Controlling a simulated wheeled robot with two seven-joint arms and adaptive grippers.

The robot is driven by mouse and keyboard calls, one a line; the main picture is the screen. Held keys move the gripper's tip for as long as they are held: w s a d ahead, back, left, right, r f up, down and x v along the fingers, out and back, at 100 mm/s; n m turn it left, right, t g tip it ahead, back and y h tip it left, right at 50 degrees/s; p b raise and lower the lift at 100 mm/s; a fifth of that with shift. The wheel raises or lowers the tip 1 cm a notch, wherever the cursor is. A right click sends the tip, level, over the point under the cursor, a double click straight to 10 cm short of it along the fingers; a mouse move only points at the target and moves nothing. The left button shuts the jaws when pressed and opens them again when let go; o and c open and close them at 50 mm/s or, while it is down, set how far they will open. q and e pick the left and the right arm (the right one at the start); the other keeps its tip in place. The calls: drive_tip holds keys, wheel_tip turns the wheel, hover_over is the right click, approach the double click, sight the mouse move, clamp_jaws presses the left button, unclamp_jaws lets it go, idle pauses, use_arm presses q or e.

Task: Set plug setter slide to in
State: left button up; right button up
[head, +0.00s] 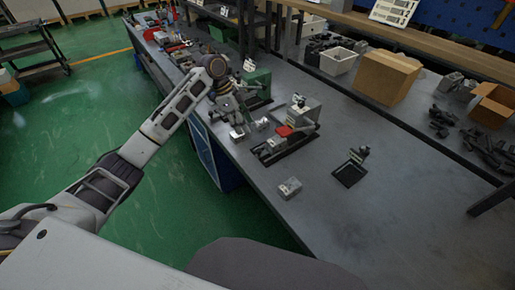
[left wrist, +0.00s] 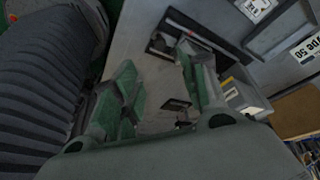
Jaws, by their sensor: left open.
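My left gripper (head: 248,129) hangs above the bench, to the left of a grey fixture with a red part (head: 290,131) on a black base. A green fixture (head: 257,86) stands behind the gripper, partly hidden by my arm. Which fixture is the plug setter, and how its slide stands, is too small to tell. In the left wrist view, my left gripper (left wrist: 162,92) has its fingers apart with nothing between them but bench surface and a small dark item (left wrist: 178,104) below. My right gripper is not in view.
A small grey block (head: 290,188) and a black stand (head: 350,167) are on the grey bench (head: 400,215). Cardboard boxes (head: 386,78), a white bin (head: 338,61) and dark parts (head: 439,123) lie along the back. The front right of the bench is clear.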

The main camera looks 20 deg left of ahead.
sight(259, 150)
use_arm(q)
drive_tip(key=shift+f, duration=0.1)
idle(0.3)
drive_tip(key=shift+x, duration=6.85)
drive_tip(key=shift+d, duration=0.1)
drive_tip(key=shift+c, duration=0.3)
clamp_jaws()
